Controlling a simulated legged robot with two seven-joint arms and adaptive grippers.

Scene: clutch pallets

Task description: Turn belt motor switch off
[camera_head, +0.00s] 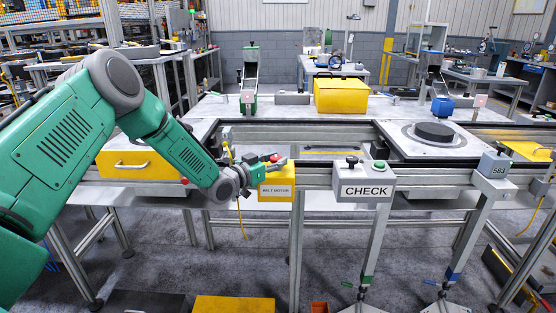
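The belt motor switch is a yellow box (276,192) labelled "BELT MOTOR", fixed to the front rail of the workbench near the middle. A red knob (274,158) shows at its top. My green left arm comes in from the left, and my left gripper (268,172) is at the top of the box, right by the knob. Its fingers overlap the box top, so I cannot tell whether they touch the knob or how far apart they are. The side of the box towards the gripper is partly hidden. My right gripper is not in view.
A grey "CHECK" box (364,184) with a green button stands just right of the switch. A grey "583" box (495,165) is farther right. A yellow case (341,95) and a dark disc (435,132) are on the bench. A yellow cable (241,220) hangs below the gripper.

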